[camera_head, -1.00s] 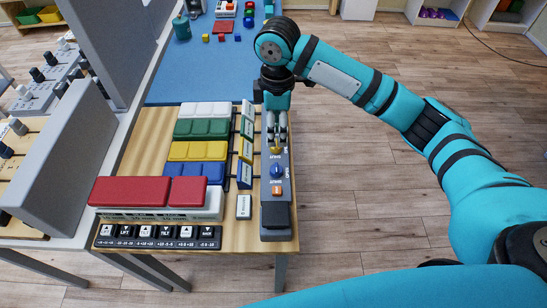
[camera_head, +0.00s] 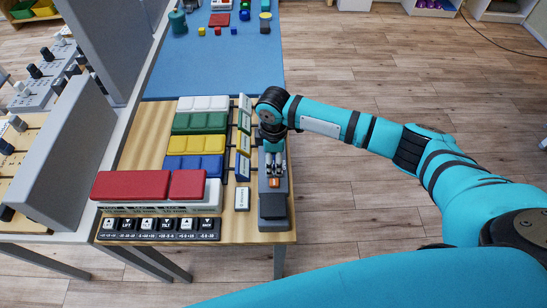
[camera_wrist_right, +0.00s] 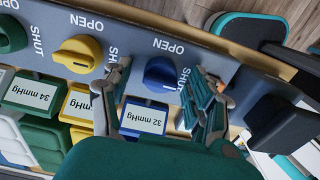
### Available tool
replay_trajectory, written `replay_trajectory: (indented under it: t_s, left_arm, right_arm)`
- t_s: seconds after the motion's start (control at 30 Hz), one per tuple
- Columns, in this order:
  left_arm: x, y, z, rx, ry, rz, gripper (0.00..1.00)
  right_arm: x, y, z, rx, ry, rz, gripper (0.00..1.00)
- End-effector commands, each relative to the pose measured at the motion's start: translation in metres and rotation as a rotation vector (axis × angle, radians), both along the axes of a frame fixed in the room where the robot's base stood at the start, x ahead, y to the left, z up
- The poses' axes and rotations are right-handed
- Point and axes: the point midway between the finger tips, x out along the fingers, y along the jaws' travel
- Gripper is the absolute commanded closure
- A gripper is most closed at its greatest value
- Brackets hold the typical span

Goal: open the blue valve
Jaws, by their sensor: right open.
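The blue valve (camera_wrist_right: 162,73) is a round knob on a grey panel (camera_wrist_right: 215,62) with OPEN and SHUT printed beside it. Its pointer direction is hard to tell. My right gripper (camera_wrist_right: 160,80) is open, its two fingers on either side of the blue knob in the wrist view; contact cannot be told. In the head view, my right gripper (camera_head: 273,170) points down over the panel and hides the blue valve. My left gripper is not in view.
A yellow valve (camera_wrist_right: 78,53) and a green valve (camera_wrist_right: 10,33) stand in line with the blue one. A 32 mmHg label (camera_wrist_right: 143,118) lies close by. An orange block (camera_head: 275,182) and a dark block (camera_head: 273,206) are at the panel's near end. Coloured pads (camera_head: 195,144) lie left.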

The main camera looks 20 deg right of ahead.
Motion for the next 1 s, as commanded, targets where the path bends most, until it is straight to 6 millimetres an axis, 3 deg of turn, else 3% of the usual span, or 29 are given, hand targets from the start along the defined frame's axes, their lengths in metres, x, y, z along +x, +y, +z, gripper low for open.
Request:
replay_trajectory:
  t_s: [0.23,0.63,1.0]
  left_arm:
    - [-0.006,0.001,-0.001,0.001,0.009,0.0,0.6]
    - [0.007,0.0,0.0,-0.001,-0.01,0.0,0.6]
    - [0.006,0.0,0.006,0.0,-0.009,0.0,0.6]
  right_arm:
    - [0.0,0.0,-0.001,0.0,0.0,0.001,0.44]
    - [0.0,0.0,0.0,0.0,0.001,0.0,0.96]
    - [0.0,0.001,0.001,0.0,0.001,0.064,0.97]
